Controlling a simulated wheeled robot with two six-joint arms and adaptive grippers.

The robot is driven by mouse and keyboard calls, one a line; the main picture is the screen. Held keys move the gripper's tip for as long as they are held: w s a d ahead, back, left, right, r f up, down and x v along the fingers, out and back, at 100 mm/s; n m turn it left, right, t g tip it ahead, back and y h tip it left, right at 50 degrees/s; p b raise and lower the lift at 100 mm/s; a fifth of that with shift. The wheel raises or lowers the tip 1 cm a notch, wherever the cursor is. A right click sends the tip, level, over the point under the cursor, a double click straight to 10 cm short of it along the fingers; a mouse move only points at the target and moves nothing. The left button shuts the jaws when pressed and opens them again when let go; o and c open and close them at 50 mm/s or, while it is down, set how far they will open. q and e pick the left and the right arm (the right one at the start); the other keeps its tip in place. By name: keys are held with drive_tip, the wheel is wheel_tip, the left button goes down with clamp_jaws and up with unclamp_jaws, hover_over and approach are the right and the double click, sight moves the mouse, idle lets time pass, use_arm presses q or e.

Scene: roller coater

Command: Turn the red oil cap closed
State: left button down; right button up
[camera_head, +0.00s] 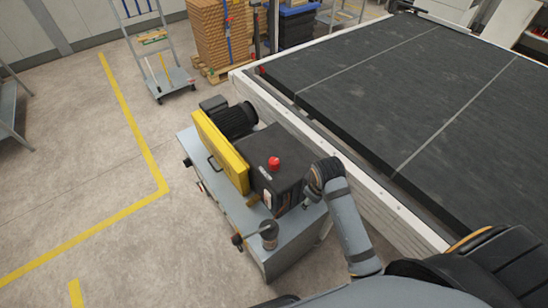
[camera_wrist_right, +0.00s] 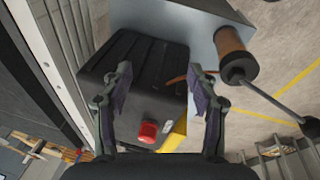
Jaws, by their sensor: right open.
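The red oil cap (camera_head: 274,162) sits on top of a black box-shaped housing (camera_head: 262,183) on the grey machine. In the right wrist view the red cap (camera_wrist_right: 148,131) is low in the picture, between the bases of the two fingers, on the black housing (camera_wrist_right: 145,60). My right gripper (camera_wrist_right: 160,75) is open and empty, its fingers spread over the housing and apart from the cap. In the head view my right arm reaches in from the lower right to beside the housing; its fingers are not clear there. My left gripper is not in view.
A yellow guard (camera_head: 220,150) and black motor (camera_head: 230,119) stand left of the housing. A cylinder with a handle (camera_head: 269,231) stands at the machine's near end. A wide dark conveyor bed (camera_head: 400,90) with a white edge runs along the right.

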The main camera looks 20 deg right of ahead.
sight(274, 161)
drive_tip(key=w+a+n, duration=0.1)
drive_tip(key=w+n, duration=0.1)
drive_tip(key=w, duration=0.1)
drive_tip(key=w+a+r+n, duration=0.1)
drive_tip(key=w+n, duration=0.1)
drive_tip(key=w, duration=0.2)
drive_tip(key=w+a+r+n+g, duration=0.1)
drive_tip(key=w+n, duration=0.1)
drive_tip(key=w, duration=0.2)
drive_tip(key=shift+a+r+n+y, duration=0.1)
drive_tip(key=shift+r+n+y, duration=0.2)
drive_tip(key=shift+n, duration=0.1)
drive_tip(key=w+a+r+n, duration=0.1)
drive_tip(key=w+r+n, duration=0.1)
drive_tip(key=w+a+r+n+g, duration=0.1)
drive_tip(key=w+r+n, duration=0.1)
drive_tip(key=w, duration=0.1)
drive_tip(key=w+a+r+n, duration=0.2)
drive_tip(key=shift+w+n, duration=0.2)
drive_tip(key=shift+n, duration=0.2)
drive_tip(key=shift+s+f, duration=0.2)
wheel_tip(274, 161, down, 10)
drive_tip(key=shift+w+r+p, duration=0.1)
drive_tip(key=shift+p, duration=1.15)
drive_tip(key=c, duration=1.2)
